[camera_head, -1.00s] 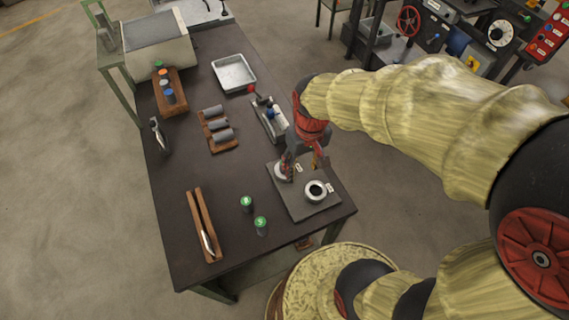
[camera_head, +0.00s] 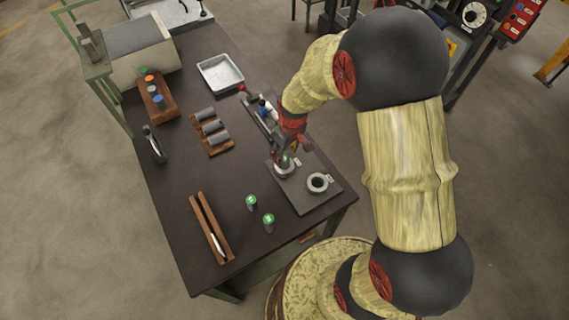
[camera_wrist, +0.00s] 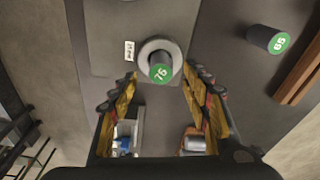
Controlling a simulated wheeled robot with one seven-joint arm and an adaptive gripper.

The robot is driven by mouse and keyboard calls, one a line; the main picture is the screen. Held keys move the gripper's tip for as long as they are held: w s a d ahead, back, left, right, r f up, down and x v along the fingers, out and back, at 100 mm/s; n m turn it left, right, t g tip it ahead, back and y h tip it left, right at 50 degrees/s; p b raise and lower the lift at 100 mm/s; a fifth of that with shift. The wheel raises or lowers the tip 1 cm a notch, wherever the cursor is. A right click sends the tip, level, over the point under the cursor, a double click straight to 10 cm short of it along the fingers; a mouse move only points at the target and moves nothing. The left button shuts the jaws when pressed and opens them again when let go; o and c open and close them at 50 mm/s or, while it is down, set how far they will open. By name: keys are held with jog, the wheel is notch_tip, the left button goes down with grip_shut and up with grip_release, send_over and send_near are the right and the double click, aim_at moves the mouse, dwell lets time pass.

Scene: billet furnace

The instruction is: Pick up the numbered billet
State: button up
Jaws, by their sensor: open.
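A dark billet with a green numbered top, which looks like 76 (camera_wrist: 160,73), stands in a pale ring holder (camera_wrist: 146,52) on a dark plate. In the head view its green top (camera_head: 286,161) partly shows beside my gripper (camera_head: 283,157). In the wrist view my gripper (camera_wrist: 160,85) is open, with its yellow-lined fingers apart on either side of this billet. I cannot tell whether they touch it. Another green-topped billet (camera_wrist: 278,43) stands apart to the right. The head view shows two such billets, a rear one (camera_head: 252,202) and a front one (camera_head: 269,221), free on the bench.
An empty-looking second ring (camera_head: 318,182) sits on the same plate (camera_head: 307,203). Nearby are a wooden rail (camera_head: 198,215), a rack of grey cylinders (camera_head: 218,148), a metal tray (camera_head: 240,74) and a block with coloured caps (camera_head: 168,107). The bench's middle is clear.

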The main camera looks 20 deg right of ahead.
aim_at(285, 158)
jog(key=f, duration=0.4)
jog(key=shift+w+a+f+b, duration=0.15)
jog(key=shift+w+f+b, duration=0.05)
jog(key=shift+f+b, duration=0.1)
jog(key=shift+c, duration=0.7)
grip_shut()
